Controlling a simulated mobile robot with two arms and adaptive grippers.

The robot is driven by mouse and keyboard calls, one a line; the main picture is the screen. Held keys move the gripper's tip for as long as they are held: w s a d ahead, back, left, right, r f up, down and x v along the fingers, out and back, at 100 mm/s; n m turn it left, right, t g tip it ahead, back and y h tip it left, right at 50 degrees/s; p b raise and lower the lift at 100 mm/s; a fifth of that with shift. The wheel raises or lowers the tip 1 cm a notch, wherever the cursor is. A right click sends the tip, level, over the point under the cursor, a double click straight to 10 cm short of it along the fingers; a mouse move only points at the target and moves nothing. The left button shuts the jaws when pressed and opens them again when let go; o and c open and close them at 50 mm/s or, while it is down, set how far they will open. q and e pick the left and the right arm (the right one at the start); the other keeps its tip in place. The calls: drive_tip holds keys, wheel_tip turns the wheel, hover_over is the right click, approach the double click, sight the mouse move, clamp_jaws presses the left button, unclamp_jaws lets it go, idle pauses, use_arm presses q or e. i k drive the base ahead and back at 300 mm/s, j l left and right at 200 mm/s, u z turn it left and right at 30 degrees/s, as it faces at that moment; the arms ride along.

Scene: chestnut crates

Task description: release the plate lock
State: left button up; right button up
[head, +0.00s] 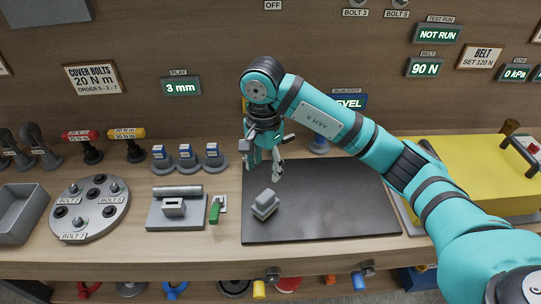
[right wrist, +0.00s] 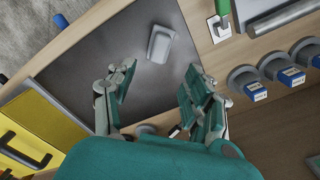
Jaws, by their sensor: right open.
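A green lever (head: 214,210) stands on a small white base on the bench, between a grey block fixture (head: 175,216) and the dark mat; it looks like the plate lock, though no label confirms this. Its green handle also shows at the top of the right wrist view (right wrist: 222,10). My right gripper (head: 264,164) hangs over the back left of the dark mat (head: 335,200), up and to the right of the lever, apart from it. In the right wrist view its fingers (right wrist: 157,92) are spread with nothing between them. My left gripper is out of view.
A grey stepped block (head: 265,204) lies on the mat's left part. A round bolt plate (head: 91,208) and a grey tray (head: 20,212) are at left. Several blue-labelled grey pieces (head: 186,157) stand behind the fixture. A yellow case (head: 480,175) is at right. The mat's right part is clear.

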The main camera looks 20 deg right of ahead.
sight(290, 138)
drive_tip(key=i+l+u, duration=0.15)
drive_tip(key=l+u, duration=0.2)
drive_tip(key=l, duration=0.3)
drive_tip(key=l+u, duration=0.35)
drive_tip(key=l, duration=0.3)
